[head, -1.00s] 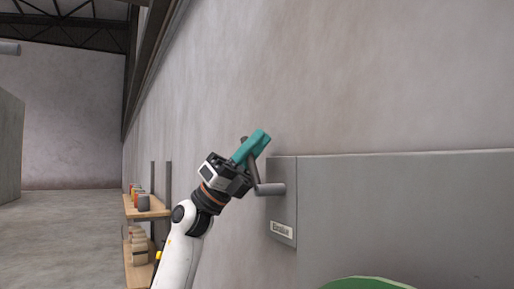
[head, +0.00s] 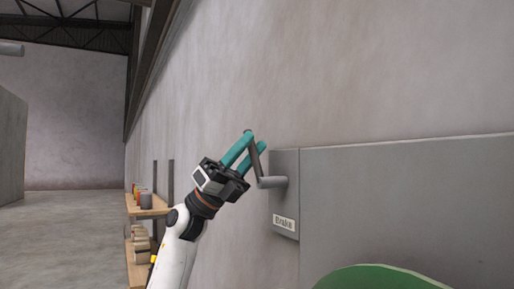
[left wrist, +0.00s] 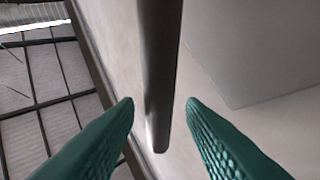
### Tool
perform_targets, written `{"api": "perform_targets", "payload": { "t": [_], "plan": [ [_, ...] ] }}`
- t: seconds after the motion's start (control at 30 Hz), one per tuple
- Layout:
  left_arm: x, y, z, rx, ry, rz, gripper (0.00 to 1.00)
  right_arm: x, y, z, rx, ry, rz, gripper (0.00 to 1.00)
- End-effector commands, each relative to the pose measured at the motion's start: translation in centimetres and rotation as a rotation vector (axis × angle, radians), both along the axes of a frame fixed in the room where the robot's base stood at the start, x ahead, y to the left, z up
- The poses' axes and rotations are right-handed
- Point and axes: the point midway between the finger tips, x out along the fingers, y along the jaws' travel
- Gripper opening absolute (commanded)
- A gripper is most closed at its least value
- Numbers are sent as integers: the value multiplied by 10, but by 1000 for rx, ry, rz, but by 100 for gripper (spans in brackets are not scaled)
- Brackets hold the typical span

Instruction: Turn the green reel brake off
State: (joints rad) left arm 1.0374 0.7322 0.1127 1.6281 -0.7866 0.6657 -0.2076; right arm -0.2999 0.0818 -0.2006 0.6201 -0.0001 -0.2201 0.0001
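The brake handle (head: 257,164) is a dark grey crank lever on a grey shaft (head: 272,182). The shaft comes out of a grey plate (head: 285,205) with a label that reads "Brake". The lever points up and slightly left. My left gripper (head: 253,143) has teal fingers on either side of the lever's upper end. In the left wrist view the lever (left wrist: 158,80) stands between the two open fingertips (left wrist: 160,104), with a gap on both sides. The green reel (head: 375,278) shows only its top edge. My right gripper is not in view.
A large grey cabinet (head: 410,200) adjoins the brake plate on the right. A concrete wall (head: 380,70) rises behind. A wooden shelf (head: 150,208) with several small items stands at the left, behind my left arm. The floor further left is clear.

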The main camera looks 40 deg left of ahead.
Motion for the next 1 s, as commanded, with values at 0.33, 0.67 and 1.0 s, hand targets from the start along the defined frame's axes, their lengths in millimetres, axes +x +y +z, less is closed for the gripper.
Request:
{"api": "perform_targets", "payload": {
  "t": [0.33, 0.67, 1.0],
  "plan": [
    [-21, 42, -60, 1, 3, 1, 36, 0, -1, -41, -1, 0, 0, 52],
    [-27, 54, -72, 1, 2, 0, 36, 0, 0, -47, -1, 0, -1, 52],
    [-27, 54, -71, 1, 2, 0, 36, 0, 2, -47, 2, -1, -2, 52]
  ]
}}
